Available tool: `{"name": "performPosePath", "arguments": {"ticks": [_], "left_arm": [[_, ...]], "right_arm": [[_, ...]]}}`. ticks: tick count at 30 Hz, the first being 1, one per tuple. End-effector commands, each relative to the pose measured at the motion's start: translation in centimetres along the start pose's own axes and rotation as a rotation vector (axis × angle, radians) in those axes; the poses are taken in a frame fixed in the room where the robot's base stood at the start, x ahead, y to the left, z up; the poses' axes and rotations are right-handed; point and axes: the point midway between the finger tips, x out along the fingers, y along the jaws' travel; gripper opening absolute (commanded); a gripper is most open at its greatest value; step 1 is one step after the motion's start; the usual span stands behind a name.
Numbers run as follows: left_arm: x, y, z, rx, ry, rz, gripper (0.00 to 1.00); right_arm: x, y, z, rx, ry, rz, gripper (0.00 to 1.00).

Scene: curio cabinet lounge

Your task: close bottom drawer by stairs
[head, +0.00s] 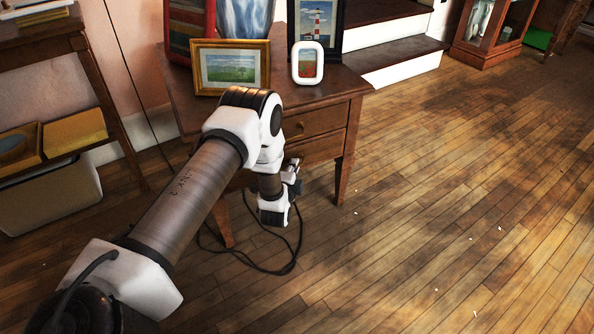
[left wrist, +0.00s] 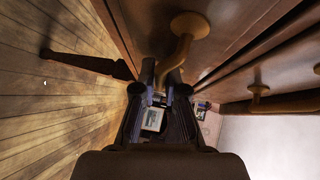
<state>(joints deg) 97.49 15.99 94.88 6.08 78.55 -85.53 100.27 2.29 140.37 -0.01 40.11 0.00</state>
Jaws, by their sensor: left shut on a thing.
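The wooden side table (head: 345,90) by the stairs has two stacked drawers. The bottom drawer (head: 322,148) front shows partly behind my left arm in the head view, and nearly flush; any small gap is hard to tell. My right gripper is not in view.
Picture frames (head: 230,67) stand on the table top. A table leg (head: 346,178) and a black cable (head: 290,262) are near my arm. White stairs (head: 395,62) rise behind. A shelf (head: 70,40) stands at left. The wooden floor (head: 440,210) at right is mostly clear.

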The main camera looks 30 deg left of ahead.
Motion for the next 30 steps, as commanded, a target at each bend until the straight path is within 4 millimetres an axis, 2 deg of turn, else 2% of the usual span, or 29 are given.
{"name": "performPosePath", "arguments": {"ticks": [5, 6, 8, 9, 22, 26, 30], "left_arm": [[0.3, -0.4, 0.2, -0.003, -0.006, -0.011, 0.0], [0.3, -0.4, 0.2, -0.003, -0.007, -0.012, 0.14], [0.3, -0.4, 0.2, -0.004, -0.007, -0.013, 0.35], [0.3, -0.4, 0.2, -0.004, -0.007, -0.012, 0.37], [-0.4, -0.2, 0.1, -0.002, -0.005, -0.008, 0.37], [-2.6, -0.2, 0.1, -0.002, -0.005, -0.005, 0.37], [-6.2, -0.2, 0.1, -0.001, -0.004, -0.005, 0.37]], "right_arm": [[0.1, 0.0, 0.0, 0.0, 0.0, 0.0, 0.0], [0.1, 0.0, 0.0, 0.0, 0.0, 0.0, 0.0], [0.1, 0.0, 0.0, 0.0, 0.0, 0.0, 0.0], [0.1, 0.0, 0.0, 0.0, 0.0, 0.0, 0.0], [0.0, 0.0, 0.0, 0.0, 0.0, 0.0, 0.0], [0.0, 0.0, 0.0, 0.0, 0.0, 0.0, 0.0], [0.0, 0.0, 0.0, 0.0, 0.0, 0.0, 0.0]]}}
